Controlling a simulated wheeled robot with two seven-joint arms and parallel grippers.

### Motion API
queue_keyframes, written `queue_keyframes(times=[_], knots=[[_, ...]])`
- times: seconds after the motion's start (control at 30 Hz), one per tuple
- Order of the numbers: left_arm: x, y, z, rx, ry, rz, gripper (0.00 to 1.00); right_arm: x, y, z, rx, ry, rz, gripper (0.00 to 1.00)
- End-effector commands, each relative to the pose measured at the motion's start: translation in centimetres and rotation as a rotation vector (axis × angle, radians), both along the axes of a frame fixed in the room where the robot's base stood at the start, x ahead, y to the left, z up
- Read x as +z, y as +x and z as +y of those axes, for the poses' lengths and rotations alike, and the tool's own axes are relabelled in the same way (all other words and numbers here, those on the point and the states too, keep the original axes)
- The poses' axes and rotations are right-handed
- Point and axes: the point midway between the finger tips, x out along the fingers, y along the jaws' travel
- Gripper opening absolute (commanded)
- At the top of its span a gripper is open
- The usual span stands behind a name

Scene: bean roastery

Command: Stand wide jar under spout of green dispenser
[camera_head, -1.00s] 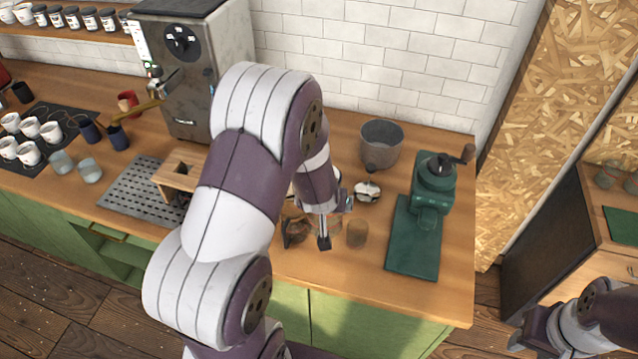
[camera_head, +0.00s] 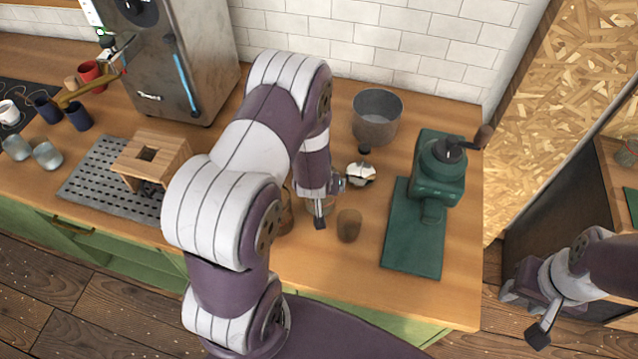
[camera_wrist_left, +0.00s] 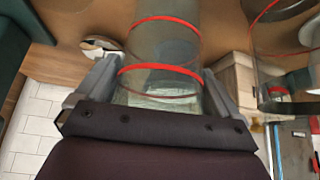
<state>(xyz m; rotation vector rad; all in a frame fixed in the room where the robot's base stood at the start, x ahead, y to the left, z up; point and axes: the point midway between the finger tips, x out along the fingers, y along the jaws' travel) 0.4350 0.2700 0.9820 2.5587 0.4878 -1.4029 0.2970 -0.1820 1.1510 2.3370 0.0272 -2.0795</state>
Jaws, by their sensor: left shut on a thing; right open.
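A clear glass jar with red bands (camera_wrist_left: 160,50) is between the fingers of my left gripper (camera_wrist_left: 160,85) in the left wrist view; the gripper is shut on it. I take it for the wide jar. In the head view my left gripper (camera_head: 325,205) is low over the counter, left of the green dispenser, and largely hides the jar. The green dispenser (camera_head: 437,172) with a crank stands at the back of a green base (camera_head: 412,252); its spout (camera_head: 432,211) faces forward over the base, which looks bare. My right gripper (camera_head: 525,312) is open and empty at the lower right.
A brownish glass (camera_head: 349,226) stands just right of my left gripper. Another banded glass (camera_wrist_left: 275,35) shows in the wrist view. A grey metal pot (camera_head: 377,122) and a small pale object (camera_head: 361,174) are behind. A wooden stand (camera_head: 150,155) is at the left.

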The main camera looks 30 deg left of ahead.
Motion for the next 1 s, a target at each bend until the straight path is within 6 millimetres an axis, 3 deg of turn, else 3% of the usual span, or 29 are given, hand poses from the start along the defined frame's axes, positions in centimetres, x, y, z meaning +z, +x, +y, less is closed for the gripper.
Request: queue_keyframes(times=[0.4, 0.43, 0.77, 1.0], knots=[[-1.1, 0.0, 0.0, 0.0, 0.001, -0.002, 0.6, -0.4, 0.0, 0.0, 0.0, 0.0, 0.0, 0.43], [-1.1, 0.0, 0.0, 0.0, 0.0, -0.001, 0.99, -0.3, 0.0, 0.0, 0.0, 0.0, 0.0, 0.43], [-0.3, 0.0, 0.0, 0.0, 0.001, -0.002, 1.0, 0.2, 0.0, 0.0, 0.0, 0.0, 0.0, 0.43], [3.4, -2.1, -0.9, -0.001, 0.002, -0.005, 1.0, -0.1, 0.0, 0.0, 0.0, 0.0, 0.0, 0.43]])
